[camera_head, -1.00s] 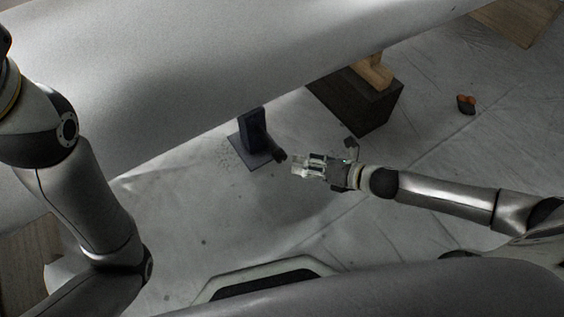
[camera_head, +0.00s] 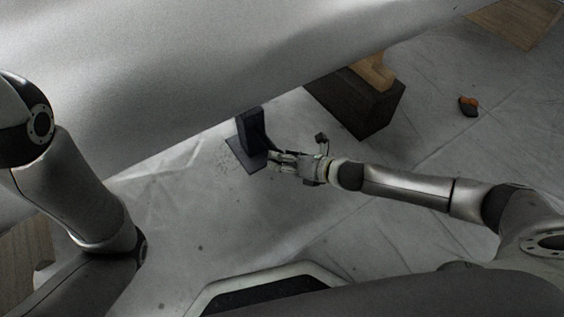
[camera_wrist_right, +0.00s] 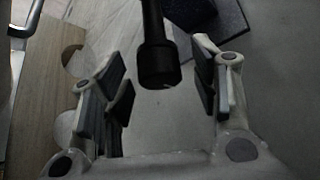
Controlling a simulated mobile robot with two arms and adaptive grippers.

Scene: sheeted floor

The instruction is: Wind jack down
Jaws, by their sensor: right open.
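The jack (camera_head: 251,131) is a dark upright block on a flat dark base plate, under the edge of a large grey body. Its dark handle ends in a thick round knob, which hangs between the fingers in the right wrist view (camera_wrist_right: 159,62). My right gripper (camera_head: 271,160) is at the handle, beside the jack's base. In the wrist view my right gripper (camera_wrist_right: 160,88) is open, with a finger on each side of the knob and gaps between. My left arm shows at the left of the head view, but its gripper is out of view.
A dark block (camera_head: 358,104) with a wooden piece (camera_head: 376,70) on top stands right of the jack. A small dark and orange object (camera_head: 468,105) lies farther right. The large grey body (camera_head: 200,70) hangs low overhead. The sheeted floor in front is clear.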

